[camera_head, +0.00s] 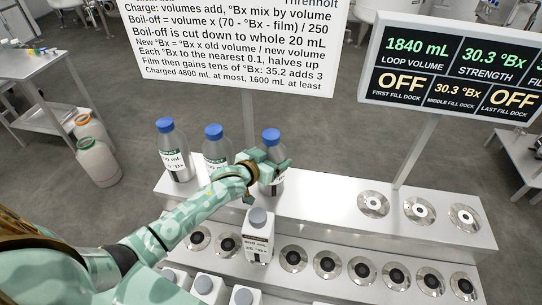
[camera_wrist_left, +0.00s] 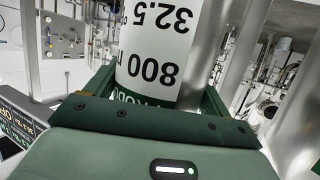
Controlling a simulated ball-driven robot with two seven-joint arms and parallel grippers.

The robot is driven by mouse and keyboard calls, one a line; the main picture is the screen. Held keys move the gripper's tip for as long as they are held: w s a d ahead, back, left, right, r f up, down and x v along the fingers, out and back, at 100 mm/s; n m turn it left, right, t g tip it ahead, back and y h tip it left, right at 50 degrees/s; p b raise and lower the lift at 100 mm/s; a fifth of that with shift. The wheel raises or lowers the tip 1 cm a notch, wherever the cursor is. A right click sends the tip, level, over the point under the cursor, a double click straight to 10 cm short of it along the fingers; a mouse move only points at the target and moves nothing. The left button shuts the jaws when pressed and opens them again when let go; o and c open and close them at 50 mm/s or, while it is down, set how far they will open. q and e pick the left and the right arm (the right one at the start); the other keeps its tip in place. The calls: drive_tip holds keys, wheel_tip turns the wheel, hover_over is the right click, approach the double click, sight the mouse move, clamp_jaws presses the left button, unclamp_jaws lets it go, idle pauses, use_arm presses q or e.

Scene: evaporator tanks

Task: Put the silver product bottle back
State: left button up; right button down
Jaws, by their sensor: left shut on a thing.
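My left gripper (camera_head: 272,175) is shut around a silver bottle with a blue cap (camera_head: 271,136), at the back left of the upper white bench. In the left wrist view the held bottle (camera_wrist_left: 158,50) has a white label reading 800 mL and 32.5, with a green band below, between the gripper's fingers (camera_wrist_left: 150,100). The bottle looks roughly upright. Its base is hidden, so I cannot tell if it touches the bench. Two similar blue-capped bottles, a left one (camera_head: 172,150) and a middle one (camera_head: 215,150), stand beside it. My right gripper is not in view.
Three round docks, including a middle one (camera_head: 419,211), are empty on the upper bench's right. A grey-capped white bottle (camera_head: 258,240) stands on the lower step beside several empty round seats (camera_head: 327,264). A screen (camera_head: 455,70) on a post (camera_head: 415,150) rises behind the docks.

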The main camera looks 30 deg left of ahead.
use_arm(q)
drive_tip(key=o, duration=1.9)
drive_tip(key=shift+s+r, duration=0.15)
drive_tip(key=shift+s, duration=0.05)
drive_tip(key=p+v, duration=0.1)
drive_tip(key=v, duration=1)
drive_tip(key=shift+s+r, duration=0.1)
drive_tip(key=shift+s, duration=0.2)
